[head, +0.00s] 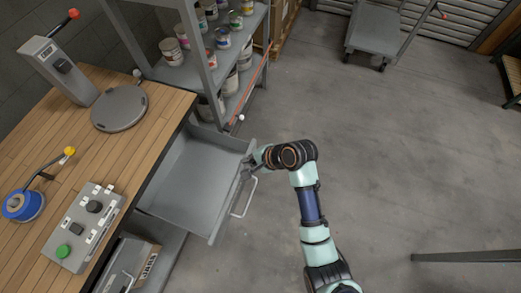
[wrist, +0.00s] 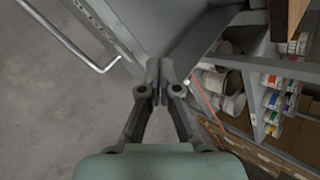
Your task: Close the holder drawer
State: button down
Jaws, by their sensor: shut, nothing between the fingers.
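The holder drawer (head: 195,178) is a grey, empty metal drawer pulled out from under the wooden bench in the head view. Its front panel carries a light bar handle (head: 246,198), which also shows in the wrist view (wrist: 85,45). My gripper (head: 250,162) is at the drawer's far front corner in the head view. In the wrist view my gripper (wrist: 160,65) is shut with its fingertips together and nothing between them. The fingertips are at or very near the grey drawer edge (wrist: 155,25); I cannot tell whether they touch. The handle is to the left, apart from the fingers.
A shelf rack (head: 210,60) with paint cans stands just beyond the drawer. The wooden bench (head: 130,140) holds a control box (head: 85,225) and a round grey plate (head: 120,108).

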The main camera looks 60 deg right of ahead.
jog(key=s+d+f+m+t, duration=0.1)
jog(key=s+d+f+m, duration=0.4)
jog(key=s+d+m, duration=0.5)
jog(key=w+a+f+m+b, duration=0.2)
jog(key=w+f+b, duration=0.3)
jog(key=w, duration=0.5)
notch_tip(320, 180, down, 2)
jog(key=shift+a+f+y+b, duration=0.15)
jog(key=shift+a+y+b, duration=0.05)
jog(key=shift+y+b, duration=0.15)
jog(key=shift+w, duration=0.15)
